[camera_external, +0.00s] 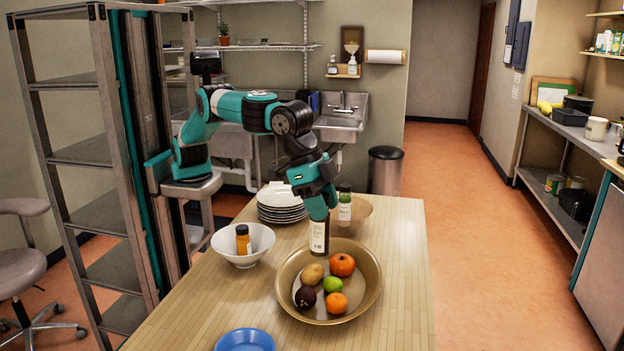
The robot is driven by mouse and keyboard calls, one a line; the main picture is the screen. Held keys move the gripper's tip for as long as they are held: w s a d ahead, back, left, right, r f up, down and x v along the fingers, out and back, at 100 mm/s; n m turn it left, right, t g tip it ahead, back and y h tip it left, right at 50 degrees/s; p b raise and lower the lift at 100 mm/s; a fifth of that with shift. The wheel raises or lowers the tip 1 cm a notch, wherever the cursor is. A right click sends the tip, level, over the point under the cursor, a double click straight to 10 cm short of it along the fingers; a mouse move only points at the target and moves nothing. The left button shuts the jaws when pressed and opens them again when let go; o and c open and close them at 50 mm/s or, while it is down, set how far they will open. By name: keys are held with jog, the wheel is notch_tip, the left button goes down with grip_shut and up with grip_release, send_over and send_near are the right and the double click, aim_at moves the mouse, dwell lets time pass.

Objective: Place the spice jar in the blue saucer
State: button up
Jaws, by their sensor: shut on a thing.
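My gripper (320,212) points down over the back of the large fruit bowl. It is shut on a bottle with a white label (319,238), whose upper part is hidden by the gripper. I cannot tell whether this bottle stands on the table or is held above it. A small amber jar with a dark lid (243,242), which looks like the spice jar, sits in the white bowl (262,256) to the left of my gripper. The blue saucer (245,341) lies at the table's front edge, cut by the frame, and its visible part is empty.
The large tan bowl (368,299) holds several fruits below my gripper. Table surface (220,296) is clear between the white bowl and saucer.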

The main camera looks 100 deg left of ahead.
jog(key=s+d+m+h, duration=0.1)
jog(key=s+d+m, duration=0.3)
jog(key=s+d, duration=0.95)
notch_tip(320, 180, down, 20)
jog(key=d+p, duration=0.1)
jog(key=p, duration=0.3)
jog(key=shift+w, duration=0.15)
jog(key=o, duration=0.6)
jog(key=shift+f+g, duration=0.15)
jog(key=shift+g, duration=0.15)
jog(key=shift+c, duration=0.2)
jog(key=o, duration=0.4)
jog(key=shift+o, duration=0.2)
